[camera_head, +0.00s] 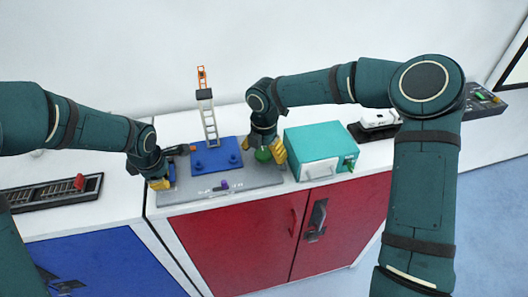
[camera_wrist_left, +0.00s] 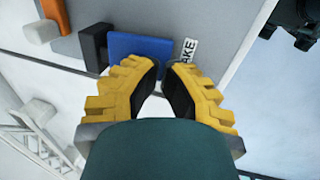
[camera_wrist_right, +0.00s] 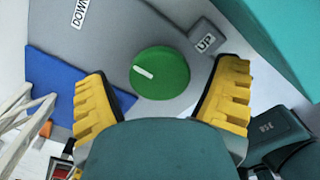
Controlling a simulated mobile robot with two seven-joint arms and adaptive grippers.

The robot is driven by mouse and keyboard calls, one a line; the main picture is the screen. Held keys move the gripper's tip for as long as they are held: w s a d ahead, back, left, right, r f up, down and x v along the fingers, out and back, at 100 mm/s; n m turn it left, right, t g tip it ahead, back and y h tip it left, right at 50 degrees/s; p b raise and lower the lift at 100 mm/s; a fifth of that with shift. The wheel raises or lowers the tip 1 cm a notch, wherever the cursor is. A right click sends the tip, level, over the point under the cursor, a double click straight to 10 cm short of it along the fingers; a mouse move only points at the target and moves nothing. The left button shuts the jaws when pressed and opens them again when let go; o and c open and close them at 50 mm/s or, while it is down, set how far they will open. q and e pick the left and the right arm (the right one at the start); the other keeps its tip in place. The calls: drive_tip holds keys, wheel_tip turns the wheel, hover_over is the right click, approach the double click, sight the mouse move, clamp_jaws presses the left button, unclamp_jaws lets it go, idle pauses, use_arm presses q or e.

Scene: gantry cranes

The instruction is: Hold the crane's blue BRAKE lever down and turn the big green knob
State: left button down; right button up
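The big green knob (camera_wrist_right: 160,73) with a white pointer line lies between the open fingers of my right gripper (camera_wrist_right: 163,92) in the right wrist view. In the head view my right gripper (camera_head: 269,151) is over the green knob (camera_head: 263,156), partly covering it. I cannot tell whether the fingers touch it. The blue lever (camera_wrist_left: 140,46), beside a BRAKE label (camera_wrist_left: 188,50), lies just beyond the nearly touching fingertips of my left gripper (camera_wrist_left: 161,70). Contact is unclear. In the head view my left gripper (camera_head: 159,184) hides most of the lever at the panel's left end.
The small crane (camera_head: 208,122) stands on a blue base (camera_head: 217,158) between my grippers. A purple knob (camera_head: 224,184) is on the grey panel's front. A teal box (camera_head: 322,146) stands close right of my right gripper. An UP block (camera_wrist_right: 205,38) is beside the green knob.

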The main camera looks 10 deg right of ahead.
drive_tip(key=c, duration=1)
drive_tip(key=shift+m, duration=0.3)
drive_tip(key=m, duration=1.1)
drive_tip(key=shift+m, duration=0.4)
drive_tip(key=m, duration=0.5)
drive_tip(key=shift+m, duration=0.3)
drive_tip(key=m, duration=0.5)
drive_tip(key=shift+m, duration=0.4)
